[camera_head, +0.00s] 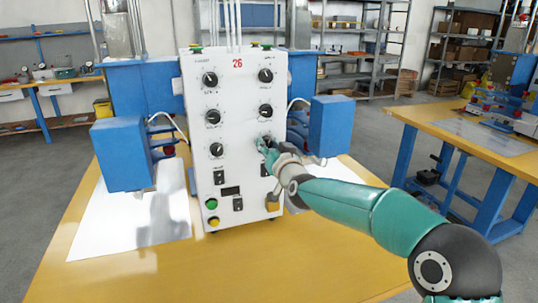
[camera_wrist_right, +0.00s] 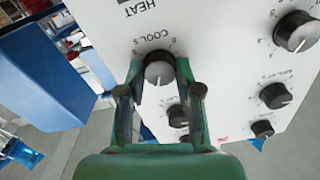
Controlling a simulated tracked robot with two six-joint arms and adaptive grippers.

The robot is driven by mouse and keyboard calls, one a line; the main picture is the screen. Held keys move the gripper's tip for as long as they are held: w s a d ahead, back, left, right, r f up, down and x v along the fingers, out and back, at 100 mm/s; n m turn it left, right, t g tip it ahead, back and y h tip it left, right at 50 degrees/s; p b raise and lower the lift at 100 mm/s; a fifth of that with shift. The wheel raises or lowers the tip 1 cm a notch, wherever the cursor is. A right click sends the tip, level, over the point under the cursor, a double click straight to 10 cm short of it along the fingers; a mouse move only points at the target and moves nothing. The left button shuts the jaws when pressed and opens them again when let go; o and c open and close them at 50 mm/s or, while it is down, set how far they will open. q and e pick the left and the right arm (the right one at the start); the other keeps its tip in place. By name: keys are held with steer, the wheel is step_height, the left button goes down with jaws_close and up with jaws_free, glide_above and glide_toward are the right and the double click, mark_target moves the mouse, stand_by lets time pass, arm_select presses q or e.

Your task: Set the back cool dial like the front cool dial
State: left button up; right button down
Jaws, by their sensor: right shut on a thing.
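The white control panel (camera_head: 238,110) stands upright on the yellow table, with two columns of black dials. My right gripper (camera_head: 264,145) is at the third dial down in the right column and partly hides it. In the right wrist view, my right gripper (camera_wrist_right: 159,66) is shut on this cool dial (camera_wrist_right: 159,74), one finger on each side, beside a "COOL S" label. Its white mark points toward the bottom of that view. My left gripper is not in view.
Blue housings (camera_head: 122,153) flank the panel. The yellow table (camera_head: 240,265) is bare in front.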

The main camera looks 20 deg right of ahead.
steer(key=c, duration=0.8)
jaws_free()
steer(key=shift+s, duration=0.1)
steer(key=s, duration=1.1)
steer(key=shift+s+d, duration=0.25)
steer(key=shift+s, duration=0.15)
steer(key=shift+f, duration=0.15)
